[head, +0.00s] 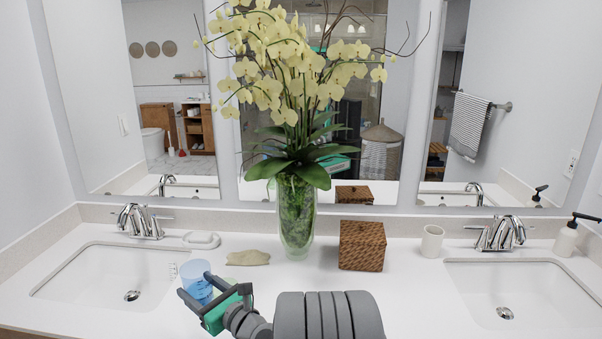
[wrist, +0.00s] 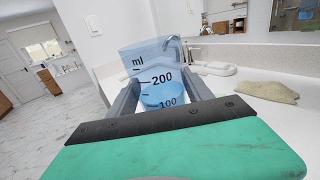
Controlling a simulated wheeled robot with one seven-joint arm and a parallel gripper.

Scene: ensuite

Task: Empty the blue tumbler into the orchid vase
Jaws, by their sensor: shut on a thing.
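The blue tumbler (head: 196,272) is a clear blue cup beside the right edge of the left sink. In the wrist view the tumbler (wrist: 150,58) looks upright, with "ml", 200 and 100 marks and blue liquid low inside. My gripper (head: 200,287) is shut on it, one finger on each side. I cannot tell whether its base touches the counter. The orchid vase (head: 297,220) is a tall clear glass with green filling, standing upright at the back middle of the counter. Pale yellow orchids (head: 285,60) and broad leaves crowd its mouth, partly hiding the rim.
A beige cloth-like piece (head: 248,258) lies between tumbler and vase. A white soap dish (head: 201,240) is behind the tumbler. A woven brown box (head: 362,246) stands right of the vase, then a white cup (head: 432,241). Mirrors rise behind the counter.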

